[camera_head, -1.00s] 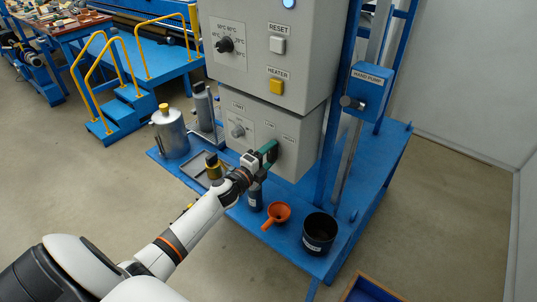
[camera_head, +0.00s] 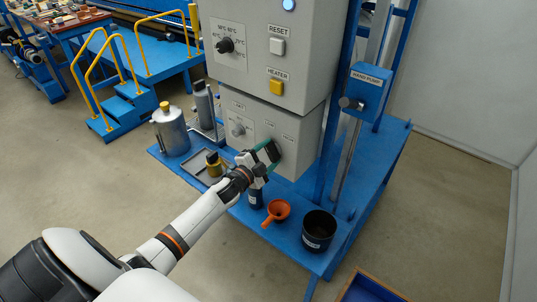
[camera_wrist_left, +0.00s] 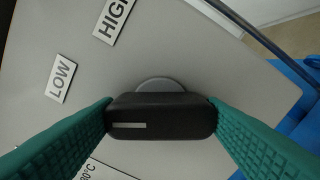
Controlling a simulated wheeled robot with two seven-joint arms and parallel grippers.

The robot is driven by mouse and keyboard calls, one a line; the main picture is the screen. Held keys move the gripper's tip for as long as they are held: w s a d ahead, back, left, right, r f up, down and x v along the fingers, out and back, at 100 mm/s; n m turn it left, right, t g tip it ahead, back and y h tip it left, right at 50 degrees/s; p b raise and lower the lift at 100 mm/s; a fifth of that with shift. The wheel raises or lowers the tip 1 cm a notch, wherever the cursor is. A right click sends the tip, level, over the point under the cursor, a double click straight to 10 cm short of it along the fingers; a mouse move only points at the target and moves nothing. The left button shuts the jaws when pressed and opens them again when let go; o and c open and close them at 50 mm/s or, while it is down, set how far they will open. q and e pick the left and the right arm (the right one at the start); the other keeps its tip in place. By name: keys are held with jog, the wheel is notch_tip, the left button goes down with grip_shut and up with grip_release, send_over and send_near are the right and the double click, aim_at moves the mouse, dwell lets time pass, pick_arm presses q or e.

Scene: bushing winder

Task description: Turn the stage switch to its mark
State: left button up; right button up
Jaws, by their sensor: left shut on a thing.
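The stage switch is a black bar-shaped knob (camera_wrist_left: 160,115) on a round grey base, on the grey panel. My left gripper (camera_wrist_left: 160,120) is shut on it, with one green finger pad against each end of the bar. A short pale line on the knob lies toward its left end in the wrist view. The LOW label (camera_wrist_left: 60,78) is up and left of the knob, and the HIGH label (camera_wrist_left: 114,20) is farther up. In the head view my left gripper (camera_head: 267,153) is at the lower box's front and mostly hides the knob. My right gripper is not in view.
A smaller grey knob (camera_head: 238,129) is left of my gripper on the lower box (camera_head: 300,155). A yellow heater button (camera_head: 276,88) is above.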

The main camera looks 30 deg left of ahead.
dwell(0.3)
pick_arm(q)
jog(key=o, duration=1)
jog(key=shift+s, duration=0.1)
jog(key=shift+s+f, duration=0.15)
jog(key=shift+s, duration=0.2)
jog(key=s+b, duration=0.1)
jog(key=s, duration=0.2)
jog(key=s+b, duration=0.1)
jog(key=s, duration=0.3)
jog(key=s+a, duration=0.1)
jog(key=s, duration=0.3)
jog(key=shift+b, duration=0.4)
